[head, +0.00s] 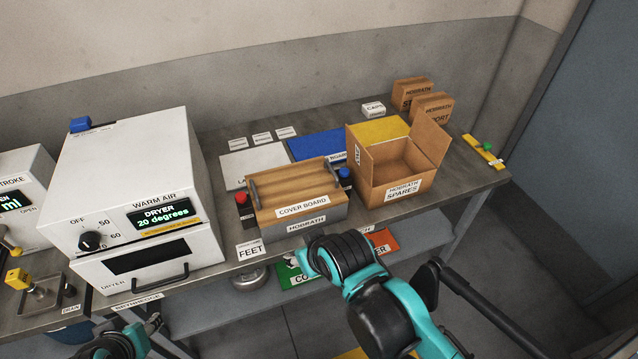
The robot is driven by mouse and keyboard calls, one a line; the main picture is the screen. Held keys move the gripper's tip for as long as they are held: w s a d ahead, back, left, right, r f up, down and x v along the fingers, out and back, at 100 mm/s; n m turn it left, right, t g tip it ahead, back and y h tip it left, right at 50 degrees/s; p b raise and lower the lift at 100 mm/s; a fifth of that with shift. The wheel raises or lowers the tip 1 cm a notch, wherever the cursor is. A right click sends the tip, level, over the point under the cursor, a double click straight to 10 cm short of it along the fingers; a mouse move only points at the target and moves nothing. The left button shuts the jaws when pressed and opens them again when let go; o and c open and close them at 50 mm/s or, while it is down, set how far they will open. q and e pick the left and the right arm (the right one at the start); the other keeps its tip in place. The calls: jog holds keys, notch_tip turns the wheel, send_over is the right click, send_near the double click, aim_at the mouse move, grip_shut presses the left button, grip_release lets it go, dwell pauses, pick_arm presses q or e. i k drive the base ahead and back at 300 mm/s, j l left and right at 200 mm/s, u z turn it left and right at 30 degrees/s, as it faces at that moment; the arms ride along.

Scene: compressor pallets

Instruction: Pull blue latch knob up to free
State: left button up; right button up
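A blue knob (345,173) stands on a small black block at the right end of the wooden cover board (297,188). The board lies on a grey box labelled HOBRATH, and the knob appears to be down on its block. A similar red knob (241,197) is at the board's left end. My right arm, teal and black, reaches in from the bottom right. Its wrist is in front of the bench, below the box and apart from the blue knob; its fingers cannot be made out. My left arm shows only partly at the bottom left, its fingers unclear.
An open carton labelled HOBRATH SPARES (388,195) stands close to the right of the blue knob. The white dryer (152,170) stands to the left. Blue (318,143) and yellow (382,130) mats lie behind. The bench is clear at the far right front.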

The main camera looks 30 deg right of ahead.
aim_at(344, 171)
jog(key=i+l+z, duration=0.1)
jog(key=l+z, duration=0.2)
jog(key=l, duration=0.55)
jog(key=k+j+z, duration=0.2)
jog(key=j, duration=0.2)
jog(key=j+z, duration=0.2)
jog(key=j, duration=0.2)
jog(key=k+j+z, duration=0.2)
jog(key=j, duration=0.15)
jog(key=j+z, duration=0.2)
jog(key=j, duration=0.15)
jog(key=k+j+z, duration=0.2)
jog(key=i+l+u, duration=0.6)
jog(key=l, duration=0.25)
jog(key=i+l+u, duration=0.2)
jog(key=l, duration=0.15)
jog(key=i+l+u, duration=0.25)
jog(key=k+l, duration=0.1)
